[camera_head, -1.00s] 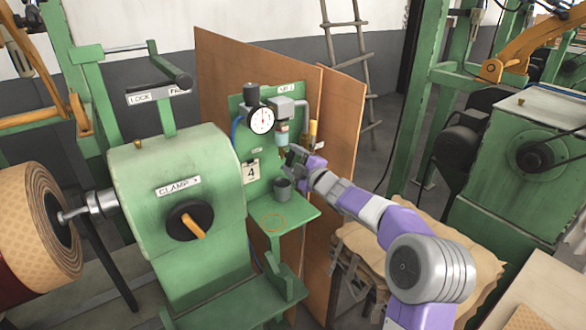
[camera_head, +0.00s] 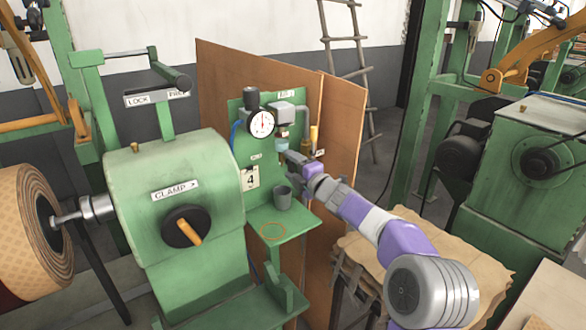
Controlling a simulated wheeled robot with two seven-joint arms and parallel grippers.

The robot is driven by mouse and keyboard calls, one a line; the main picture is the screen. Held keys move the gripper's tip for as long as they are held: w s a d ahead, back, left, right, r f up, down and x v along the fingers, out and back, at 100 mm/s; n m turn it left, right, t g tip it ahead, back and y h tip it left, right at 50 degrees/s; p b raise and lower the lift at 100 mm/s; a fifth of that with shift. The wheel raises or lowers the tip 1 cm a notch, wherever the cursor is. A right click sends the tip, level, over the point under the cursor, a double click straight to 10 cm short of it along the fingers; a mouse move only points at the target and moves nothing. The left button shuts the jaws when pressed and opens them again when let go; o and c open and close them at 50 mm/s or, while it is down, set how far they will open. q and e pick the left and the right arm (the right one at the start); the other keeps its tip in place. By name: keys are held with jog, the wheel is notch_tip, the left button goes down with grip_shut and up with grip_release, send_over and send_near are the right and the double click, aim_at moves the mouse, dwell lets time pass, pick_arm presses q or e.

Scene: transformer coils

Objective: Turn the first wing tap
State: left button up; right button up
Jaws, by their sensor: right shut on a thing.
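A green panel (camera_head: 241,132) carries a round dial gauge (camera_head: 262,123) and a small filter unit with a pale bluish bowl (camera_head: 282,143). My right gripper (camera_head: 290,158) is just below this bowl, at the panel's right side. It is shut on the small wing tap under the bowl. The tap is mostly hidden by the fingers and too small to make out. My left gripper is not in view.
A grey cup (camera_head: 282,197) stands on the green shelf (camera_head: 300,222) below my gripper, near an orange ring mark. A yellow-handled tool (camera_head: 313,137) is close on the right. The green clamp machine (camera_head: 180,165) stands left.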

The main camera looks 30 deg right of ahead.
jog(key=o, duration=1.1)
jog(key=shift+c, duration=0.2)
jog(key=s, duration=0.7)
jog(key=shift+s+d, duration=0.3)
